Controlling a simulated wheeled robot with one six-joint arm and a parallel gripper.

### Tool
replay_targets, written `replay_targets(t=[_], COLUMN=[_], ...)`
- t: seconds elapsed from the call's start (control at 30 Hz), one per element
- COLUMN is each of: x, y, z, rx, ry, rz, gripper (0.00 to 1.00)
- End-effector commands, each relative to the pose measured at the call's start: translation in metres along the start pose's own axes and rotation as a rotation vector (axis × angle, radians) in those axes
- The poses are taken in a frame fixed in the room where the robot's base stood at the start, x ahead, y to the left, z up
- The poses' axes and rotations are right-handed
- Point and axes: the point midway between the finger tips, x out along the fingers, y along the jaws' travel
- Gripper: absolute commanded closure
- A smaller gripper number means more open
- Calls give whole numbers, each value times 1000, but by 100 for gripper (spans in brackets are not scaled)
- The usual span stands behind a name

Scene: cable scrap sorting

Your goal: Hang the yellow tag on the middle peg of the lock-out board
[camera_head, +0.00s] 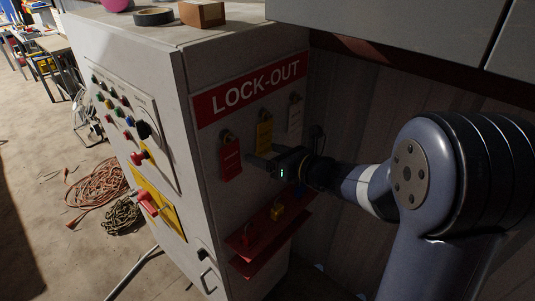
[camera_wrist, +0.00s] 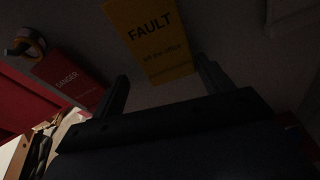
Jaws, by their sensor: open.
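The lock-out board (camera_head: 251,90) is the side of a grey cabinet with a red LOCK-OUT sign. The yellow tag (camera_head: 264,136) hangs at the middle peg (camera_head: 264,114), between a red tag and a white tag. In the wrist view the yellow tag (camera_wrist: 150,40) reads FAULT, and its top is cut off by the frame edge. My gripper (camera_head: 262,158) is just below the tag in the head view. In the wrist view my gripper (camera_wrist: 163,82) is open, its two fingers on either side of the tag's lower end, with no visible contact.
The red tag (camera_head: 230,160) hangs at the left peg and the white tag (camera_head: 295,122) at the right. A red shelf (camera_head: 262,240) with padlocks juts out below. Tape (camera_head: 154,16) and a box (camera_head: 202,13) lie on the cabinet top. Cables (camera_head: 100,186) lie on the floor.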

Motion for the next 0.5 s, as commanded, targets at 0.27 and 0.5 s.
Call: replay_targets(t=[0.27,0.5], x=[-29,-75], y=[-1,-2], z=[-1,0], rx=[-1,-2], ry=[-1,-2], rz=[-5,-5], gripper=[25,25])
